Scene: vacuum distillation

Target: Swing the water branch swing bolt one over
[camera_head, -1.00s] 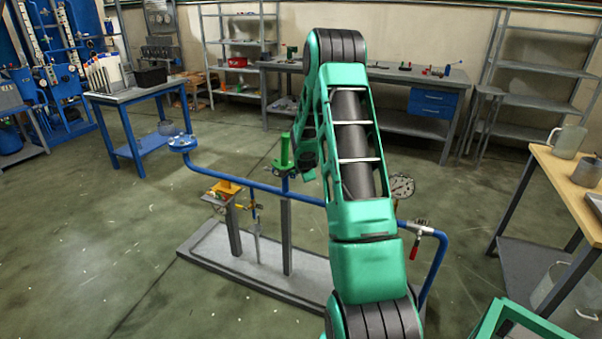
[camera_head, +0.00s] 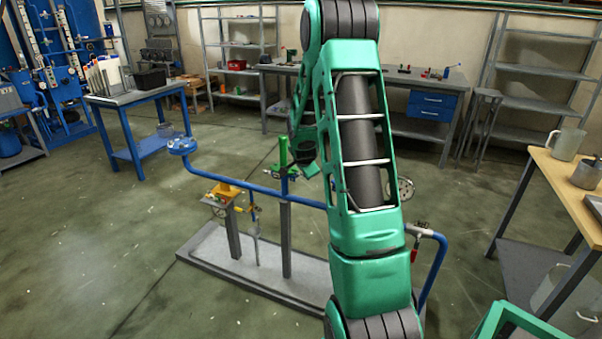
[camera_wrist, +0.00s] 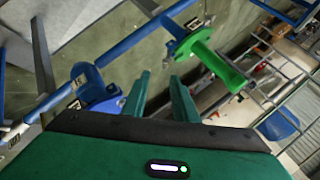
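The blue pipe (camera_head: 255,187) runs across a low stand and carries an upright green cylinder (camera_head: 283,152). In the wrist view the green cylinder (camera_wrist: 218,63) lies to the right of my fingers, with the blue pipe (camera_wrist: 128,43) behind them. A blue fitting (camera_wrist: 95,90) with dark and light parts sits just left of the fingers. I cannot make out for certain which part is the swing bolt. My gripper (camera_wrist: 160,84) has its two green fingers apart with nothing between them. In the head view my arm partly hides it beside the green cylinder.
A blue flange (camera_head: 183,145) ends the pipe at left, and a yellow valve part (camera_head: 225,190) sits below the pipe. A red-handled valve (camera_head: 414,252) is at right. The grey stand base (camera_head: 215,262) is on open floor. A wooden-topped table (camera_head: 566,172) stands at right.

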